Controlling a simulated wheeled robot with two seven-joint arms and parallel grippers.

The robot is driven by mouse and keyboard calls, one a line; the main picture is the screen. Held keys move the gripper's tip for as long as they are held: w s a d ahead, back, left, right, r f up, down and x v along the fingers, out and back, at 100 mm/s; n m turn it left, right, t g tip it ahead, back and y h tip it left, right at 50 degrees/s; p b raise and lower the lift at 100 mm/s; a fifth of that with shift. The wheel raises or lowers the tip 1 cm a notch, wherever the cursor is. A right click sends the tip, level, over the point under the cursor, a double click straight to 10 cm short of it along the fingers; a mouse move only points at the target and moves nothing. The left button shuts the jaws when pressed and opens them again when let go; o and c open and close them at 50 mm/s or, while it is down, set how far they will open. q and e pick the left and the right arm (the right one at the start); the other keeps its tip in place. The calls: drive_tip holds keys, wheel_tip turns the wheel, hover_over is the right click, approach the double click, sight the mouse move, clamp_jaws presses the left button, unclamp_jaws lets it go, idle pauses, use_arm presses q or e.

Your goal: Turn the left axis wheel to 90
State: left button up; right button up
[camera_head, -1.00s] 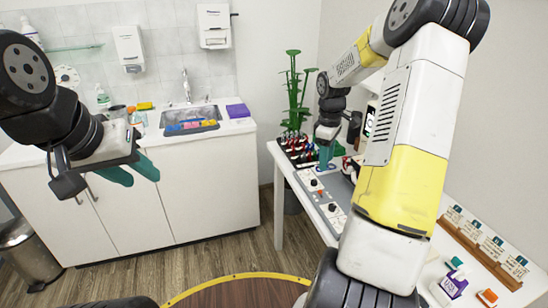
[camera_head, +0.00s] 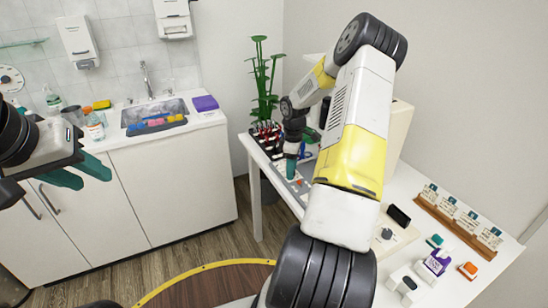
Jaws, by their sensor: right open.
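My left gripper (camera_head: 92,177) hangs in the air at the left, in front of the white cabinet. Its two teal fingers are apart, with nothing between them. My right gripper (camera_head: 291,172) points down over a grey panel (camera_head: 298,188) on the white table, near the table's left side. It is open; whether its fingers touch anything is too small to tell. I cannot make out the left axis wheel; the gripper and my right arm hide part of the panel area. A dark knob (camera_head: 387,233) shows on a pale unit further right.
The white table (camera_head: 462,285) holds a black upright piece (camera_head: 398,215), a wooden card rack (camera_head: 455,229), a purple-and-white box (camera_head: 437,262) and an orange block (camera_head: 468,270). Red-and-black tools (camera_head: 267,134) and a green plant (camera_head: 264,80) stand at the back. A sink (camera_head: 155,112) is at left.

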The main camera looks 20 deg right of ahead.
clamp_jaws()
drive_tip(key=shift+m, duration=0.4)
drive_tip(key=m, duration=0.5)
drive_tip(key=shift+m, duration=0.3)
drive_tip(key=m, duration=0.5)
drive_tip(key=shift+m, duration=0.3)
idle(0.4)
unclamp_jaws()
